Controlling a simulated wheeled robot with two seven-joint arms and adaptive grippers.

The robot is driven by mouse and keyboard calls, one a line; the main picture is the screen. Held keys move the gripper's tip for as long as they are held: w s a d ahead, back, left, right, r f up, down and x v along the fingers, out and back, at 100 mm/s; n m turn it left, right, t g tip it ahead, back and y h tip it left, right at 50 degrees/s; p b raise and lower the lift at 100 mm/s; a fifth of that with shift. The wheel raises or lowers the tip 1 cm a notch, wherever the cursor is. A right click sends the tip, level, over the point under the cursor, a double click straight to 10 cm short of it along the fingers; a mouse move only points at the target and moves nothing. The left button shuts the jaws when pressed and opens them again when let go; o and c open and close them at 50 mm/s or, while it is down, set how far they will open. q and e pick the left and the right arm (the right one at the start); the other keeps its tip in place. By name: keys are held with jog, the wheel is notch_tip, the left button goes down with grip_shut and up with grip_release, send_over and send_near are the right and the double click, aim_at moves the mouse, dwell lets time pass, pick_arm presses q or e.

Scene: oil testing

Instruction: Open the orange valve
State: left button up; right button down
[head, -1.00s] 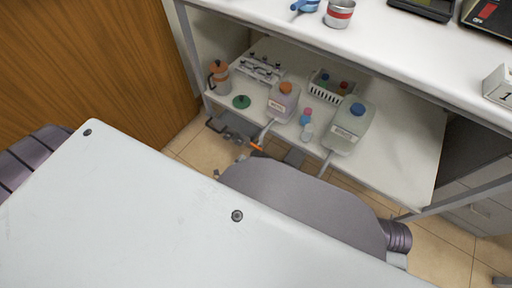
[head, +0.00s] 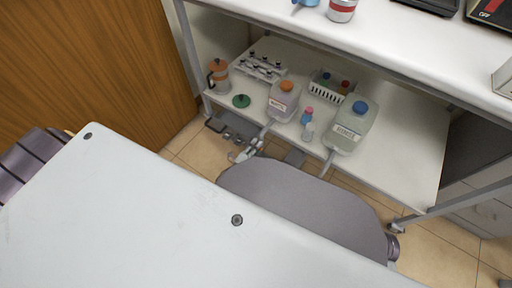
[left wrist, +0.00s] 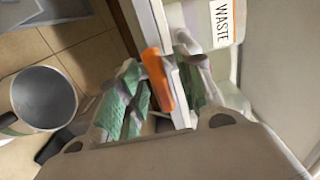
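The orange valve (left wrist: 157,78) is a slim bar handle in the left wrist view, beside a pale pipe. The pipe belongs to the container labelled WASTE (head: 284,103), which has an orange cap and stands at the shelf's front edge. My left gripper (left wrist: 158,90) has green-padded fingers on either side of the valve handle, with a gap still visible between them. In the head view my left gripper (head: 245,150) is small, just below the WASTE container's spout, and hides the valve there. My right gripper is not in view.
A blue-capped container (head: 352,127) stands to the right on the lower shelf (head: 400,150). Small bottles, a white basket (head: 329,88) and an orange-topped pot (head: 218,76) share the shelf. The left wrist view shows a round bin (left wrist: 42,98) on the tiled floor.

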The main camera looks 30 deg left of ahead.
pick_arm(q)
jog(key=shift+w, duration=0.1)
jog(key=shift+c, duration=0.2)
grip_shut()
